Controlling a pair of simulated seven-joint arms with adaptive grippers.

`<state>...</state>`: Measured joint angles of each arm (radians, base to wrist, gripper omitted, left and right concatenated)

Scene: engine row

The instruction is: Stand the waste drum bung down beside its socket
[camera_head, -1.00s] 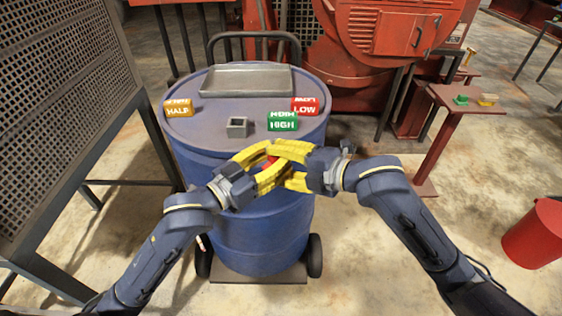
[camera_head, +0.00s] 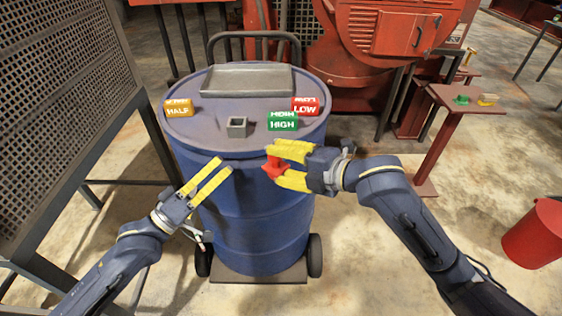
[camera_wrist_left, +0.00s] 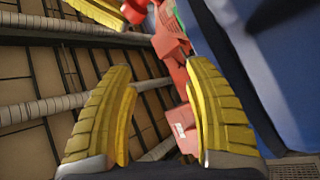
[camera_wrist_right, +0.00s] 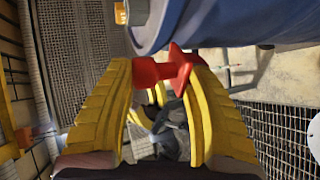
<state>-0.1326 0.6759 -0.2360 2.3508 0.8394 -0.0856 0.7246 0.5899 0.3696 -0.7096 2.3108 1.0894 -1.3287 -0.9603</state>
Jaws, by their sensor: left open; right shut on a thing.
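The red bung (camera_head: 273,167) is held between the yellow fingers of my right gripper (camera_head: 283,166), in front of the blue drum's rim. The bung also shows across the fingertips in the right wrist view (camera_wrist_right: 166,70). My left gripper (camera_head: 222,170) is open and empty, to the left of the bung and apart from it, in front of the drum. In the left wrist view its fingers (camera_wrist_left: 160,85) are spread. The grey square socket (camera_head: 237,127) stands on the drum's top near the front edge, with its opening facing up.
The blue drum (camera_head: 250,225) stands on a wheeled dolly. Its top holds a grey tray (camera_head: 245,79), an orange HALF block (camera_head: 178,108), a green HIGH block (camera_head: 283,122) and a red LOW block (camera_head: 305,106). A mesh panel (camera_head: 60,100) stands left.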

